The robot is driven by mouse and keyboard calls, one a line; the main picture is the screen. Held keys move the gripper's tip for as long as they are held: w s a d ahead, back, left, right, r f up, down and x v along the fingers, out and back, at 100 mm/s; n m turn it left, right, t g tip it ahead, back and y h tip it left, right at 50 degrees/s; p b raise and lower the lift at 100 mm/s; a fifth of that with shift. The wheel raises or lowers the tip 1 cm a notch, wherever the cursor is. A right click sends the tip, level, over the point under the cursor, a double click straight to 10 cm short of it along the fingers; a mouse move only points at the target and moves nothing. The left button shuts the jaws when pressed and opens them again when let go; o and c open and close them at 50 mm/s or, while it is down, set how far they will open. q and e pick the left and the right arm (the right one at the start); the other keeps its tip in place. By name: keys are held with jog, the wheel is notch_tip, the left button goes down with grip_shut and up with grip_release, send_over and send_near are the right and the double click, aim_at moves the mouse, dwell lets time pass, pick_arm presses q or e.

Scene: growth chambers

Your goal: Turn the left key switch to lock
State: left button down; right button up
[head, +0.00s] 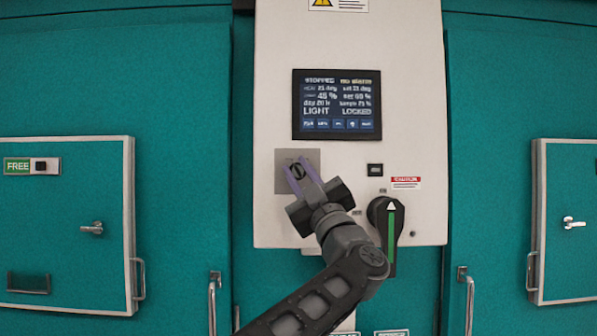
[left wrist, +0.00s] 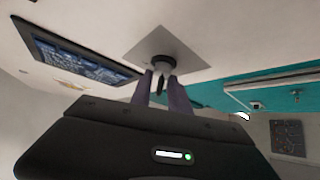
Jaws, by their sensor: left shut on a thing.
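The key switch (head: 297,171) is a small dark round lock on a square grey metal plate (head: 313,156), low on the left of the white control panel. My left gripper (head: 297,166) reaches it from below, with its two purple fingers on either side of the key. The left wrist view shows the dark key switch (left wrist: 161,64) with the key between the fingertips, and the gripper (left wrist: 161,78) is shut on it. The fingers partly hide the key, so its exact angle is hard to read. My right gripper is not in view.
The screen (head: 337,104) above reads LIGHT and LOCKED on its lower line. A black rotary handle (head: 386,217) with a green stripe sits close right of my left wrist. Teal chamber doors (head: 70,225) with handles flank the panel.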

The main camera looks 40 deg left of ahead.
pick_arm(q)
jog(key=shift+s+r, duration=0.1)
jog(key=c, duration=1.6)
grip_release()
jog(key=shift+s+d+f+b, duration=0.1)
jog(key=shift+d+f+b, duration=0.25)
jog(key=shift+f, duration=0.1)
jog(key=b+v, duration=0.2)
jog(key=v, duration=0.4)
jog(key=shift+s+d+f+b, duration=0.15)
jog(key=shift+d+b, duration=0.15)
jog(key=shift+d, duration=0.05)
